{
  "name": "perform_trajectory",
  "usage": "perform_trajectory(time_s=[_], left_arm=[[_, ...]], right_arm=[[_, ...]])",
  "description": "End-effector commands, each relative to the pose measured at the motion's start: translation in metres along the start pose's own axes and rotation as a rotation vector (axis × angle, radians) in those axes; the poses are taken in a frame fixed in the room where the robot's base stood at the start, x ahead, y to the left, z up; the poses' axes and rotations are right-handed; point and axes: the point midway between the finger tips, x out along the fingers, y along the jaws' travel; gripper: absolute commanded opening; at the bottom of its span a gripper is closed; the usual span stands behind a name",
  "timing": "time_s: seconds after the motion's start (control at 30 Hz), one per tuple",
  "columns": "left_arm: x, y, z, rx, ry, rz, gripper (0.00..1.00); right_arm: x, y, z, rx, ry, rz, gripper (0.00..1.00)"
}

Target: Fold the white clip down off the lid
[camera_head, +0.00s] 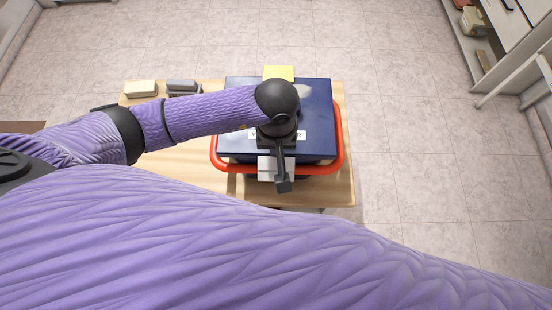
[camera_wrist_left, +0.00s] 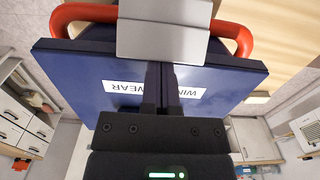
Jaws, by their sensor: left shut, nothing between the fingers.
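The white clip (camera_head: 266,168) sits at the near edge of the blue lid (camera_head: 316,115) in the head view. In the left wrist view the clip (camera_wrist_left: 163,40) is a pale plate with a hinge-like step, lying across the edge of the lid (camera_wrist_left: 75,75). My left gripper (camera_head: 283,186) reaches over the lid from above, and its dark fingers cover part of the clip. In the wrist view my shut fingers (camera_wrist_left: 161,70) end at the clip's lid-side edge. I cannot tell whether they touch it. My right gripper is not seen.
An orange-red handle (camera_head: 338,150) loops around the box. A yellow clip (camera_head: 279,72) is at the lid's far edge. Two small blocks, one cream (camera_head: 141,88) and one grey (camera_head: 183,86), lie on the wooden table (camera_head: 185,180). Shelving (camera_head: 490,45) stands far right.

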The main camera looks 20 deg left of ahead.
Motion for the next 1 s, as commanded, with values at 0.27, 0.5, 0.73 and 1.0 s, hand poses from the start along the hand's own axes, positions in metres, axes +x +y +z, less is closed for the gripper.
perform_trajectory(time_s=[0.27, 0.5, 0.73, 1.0], left_arm=[[-0.001, 0.000, 0.015, 0.001, 0.001, 0.001, 0.00], [0.000, 0.000, 0.024, 0.000, 0.000, 0.002, 0.00], [0.002, 0.000, 0.029, 0.001, 0.001, 0.001, 0.00], [0.002, 0.000, 0.031, 0.001, 0.001, 0.000, 0.00]], right_arm=[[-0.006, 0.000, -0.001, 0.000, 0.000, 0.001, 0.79], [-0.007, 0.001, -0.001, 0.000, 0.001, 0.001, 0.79], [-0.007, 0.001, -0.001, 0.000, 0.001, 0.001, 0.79], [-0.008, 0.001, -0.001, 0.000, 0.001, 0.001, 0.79]])
